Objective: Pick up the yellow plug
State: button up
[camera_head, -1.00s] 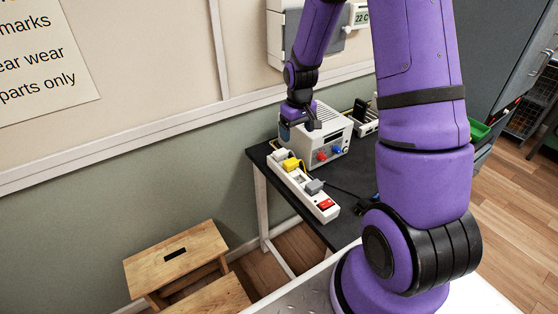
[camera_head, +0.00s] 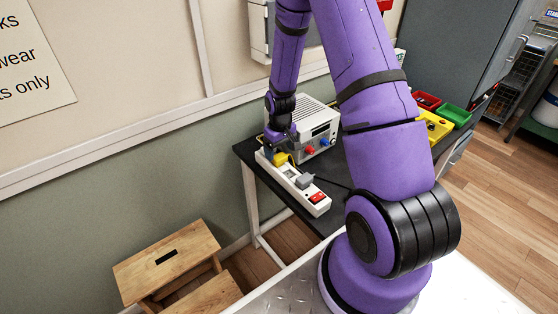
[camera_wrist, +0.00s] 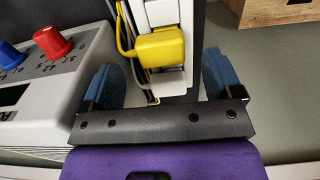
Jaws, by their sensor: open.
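The yellow plug (camera_head: 280,158) sits in the far part of the white power strip (camera_head: 291,184) on the dark table. In the wrist view the plug (camera_wrist: 160,47) lies ahead of my gripper, around the middle line between the fingers, with its yellow cable bending off to the left. My gripper (camera_wrist: 160,80) is open and empty, its blue fingers on either side of the strip's line. In the head view my gripper (camera_head: 277,146) is just above the strip's far end, close to the plug. Whether a finger touches anything cannot be told.
A grey power unit (camera_head: 312,125) with red and blue knobs stands close beside my gripper. A grey plug (camera_head: 304,181) and a red switch (camera_head: 317,197) are nearer on the strip. A wooden stool (camera_head: 165,255) stands left of the table. Coloured bins (camera_head: 455,115) are at the right.

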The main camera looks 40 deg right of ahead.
aim_at(279, 156)
jog(key=shift+w+f, duration=0.1)
jog(key=shift+f, duration=1.85)
jog(key=c, duration=1.1)
jog(key=shift+c, duration=0.2)
jog(key=shift+r, duration=0.1)
jog(key=shift+r, duration=4.95)
